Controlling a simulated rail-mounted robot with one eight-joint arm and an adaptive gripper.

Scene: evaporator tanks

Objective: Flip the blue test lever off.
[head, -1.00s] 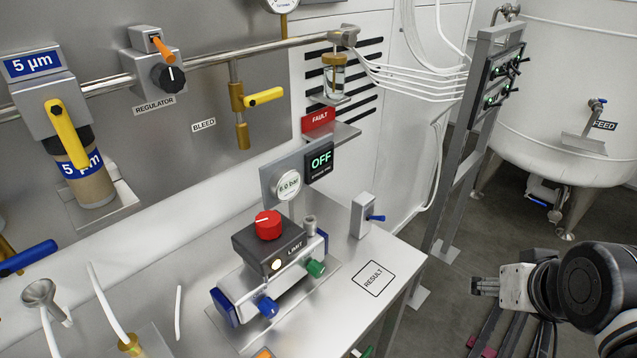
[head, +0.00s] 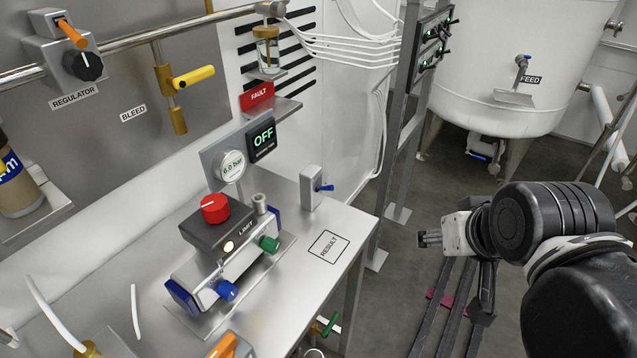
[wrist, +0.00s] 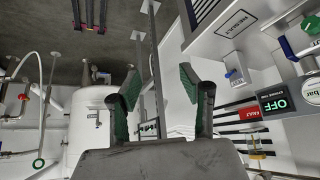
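The blue test lever (head: 324,187) sticks out from the right face of a small light-grey box (head: 310,188) at the back of the steel bench (head: 349,223). In the wrist view the lever (wrist: 229,74) shows right of the fingers, apart from them, on its upside-down box (wrist: 237,68). My gripper (head: 428,238) is off the bench's right side, over the floor, to the right of and lower in the picture than the lever. In the wrist view my gripper (wrist: 160,82) has its two green-padded fingers spread, with nothing between them.
A black display (head: 262,138) reads OFF behind the bench. A LIMIT block with a red knob (head: 214,208) stands left of the lever box. A grey frame post (head: 401,130) rises beyond the bench, and the white FEED tank (head: 495,60) stands behind. The RESULT square (head: 329,246) is bare.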

